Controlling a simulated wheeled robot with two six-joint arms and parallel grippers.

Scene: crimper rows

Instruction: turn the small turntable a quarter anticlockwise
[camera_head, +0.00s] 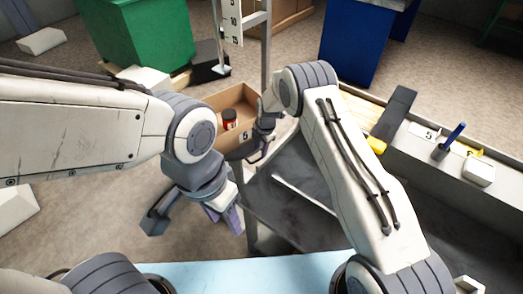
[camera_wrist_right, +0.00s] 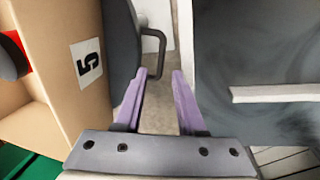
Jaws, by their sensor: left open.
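In the head view the right gripper (camera_head: 258,152) is small and partly hidden, close to the box marked 5. My left gripper (camera_head: 229,216) is open, pointing down, left of the dark grey table.
An open cardboard box (camera_head: 222,145) marked 5 holds a red jar (camera_head: 229,118) with a dark lid. The dark grey table (camera_head: 283,215) lies below my right arm. A pale ledge (camera_head: 468,185) with a blue-handled tool runs along the right. Green and blue bins stand behind.

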